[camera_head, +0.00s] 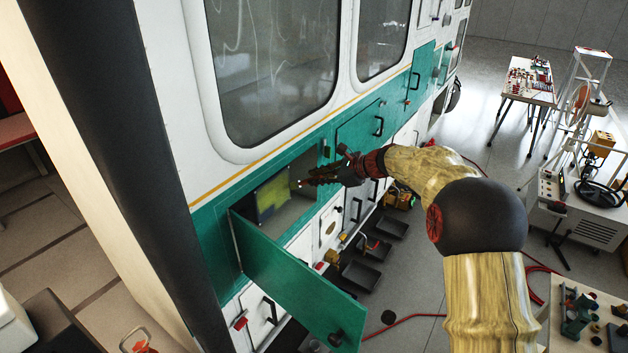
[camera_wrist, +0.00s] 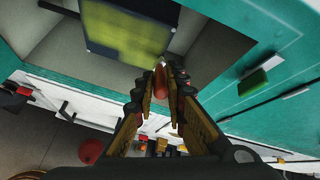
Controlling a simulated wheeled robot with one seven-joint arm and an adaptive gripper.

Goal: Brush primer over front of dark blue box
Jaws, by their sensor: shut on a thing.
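The dark blue box (camera_head: 272,196) sits inside an open compartment in the green band of the vehicle's side. Its front is largely covered in uneven yellow-green, with dark blue showing along the edges; in the wrist view it (camera_wrist: 128,32) is at the top. My gripper (camera_head: 308,181) is at the compartment opening, right of the box's front. In the wrist view its fingers (camera_wrist: 160,88) are shut on a brush with a reddish-brown handle (camera_wrist: 160,84). The brush's pale tip points at the box's lower right; whether it touches is unclear.
The green compartment door (camera_head: 295,285) hangs open below and in front of the opening. Black trays (camera_head: 368,274) stand lower along the vehicle. A cluttered table (camera_head: 530,82) and a wheeled cart (camera_head: 580,215) are away to the right, with open floor between.

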